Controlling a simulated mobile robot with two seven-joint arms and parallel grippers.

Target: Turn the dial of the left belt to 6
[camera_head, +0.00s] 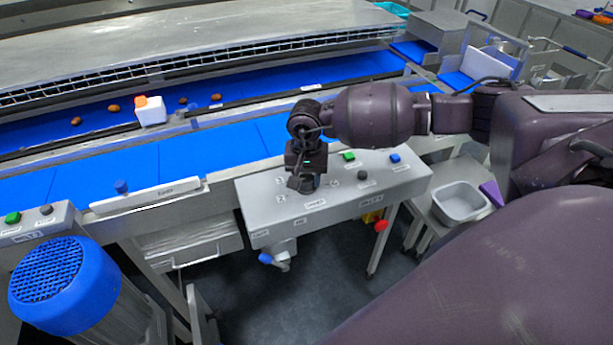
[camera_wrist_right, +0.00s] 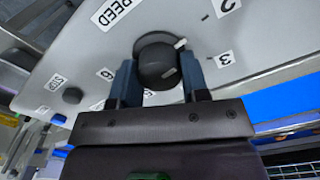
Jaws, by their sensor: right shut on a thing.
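The dark round speed dial (camera_wrist_right: 155,58) sits on a sloping grey control panel (camera_head: 256,210) and shows in the right wrist view beside a SPEED label (camera_wrist_right: 113,10). Its white pointer mark points toward the number 2 (camera_wrist_right: 229,6). The number 3 (camera_wrist_right: 222,60) is also readable; a label below the dial is partly hidden. My right gripper (camera_head: 308,188) reaches down onto the panel. In the wrist view its two fingers (camera_wrist_right: 158,80) are shut on the dial, one on each side. In the head view the gripper mostly hides the dial. My left gripper is not in view.
The panel also carries a green button (camera_head: 349,156), a black button (camera_head: 363,175) and a blue button (camera_head: 395,157). A red knob (camera_head: 381,225) is at its lower right. Blue belts (camera_head: 204,145) run behind. A grey bin (camera_head: 460,203) stands to the right.

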